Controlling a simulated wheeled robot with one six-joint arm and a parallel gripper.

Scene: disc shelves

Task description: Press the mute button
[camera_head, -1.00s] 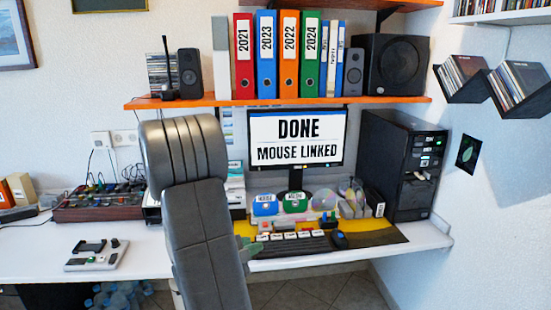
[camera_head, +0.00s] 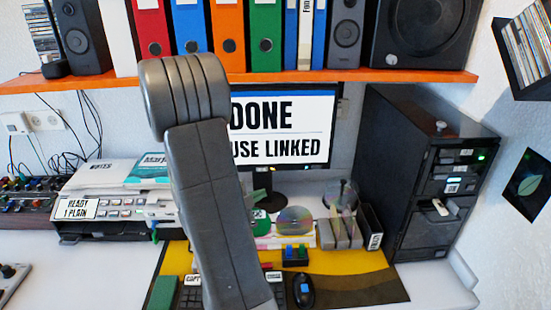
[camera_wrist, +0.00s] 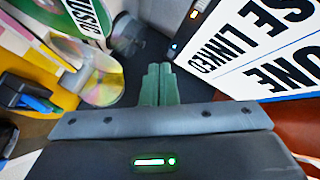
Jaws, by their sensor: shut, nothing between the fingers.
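No button marked mute can be made out in either view. My gripper (camera_wrist: 158,85) shows in the wrist view with its two green fingers together and nothing between them. In that view it points between the monitor (camera_wrist: 265,45) and a green MUSIC item (camera_wrist: 95,15). The monitor (camera_head: 285,130) reads "DONE" and "…USE LINKED". A keyboard (camera_head: 190,293) is mostly hidden behind my arm, with a dark mouse (camera_head: 303,290) at its right.
A black computer tower (camera_head: 425,180) stands at the right, below a shelf edge (camera_head: 400,76) bearing binders (camera_head: 265,40) and speakers (camera_head: 345,35). A disc (camera_head: 293,221) and grey holder (camera_head: 340,233) stand before the monitor. A printer-like device (camera_head: 115,208) is at the left.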

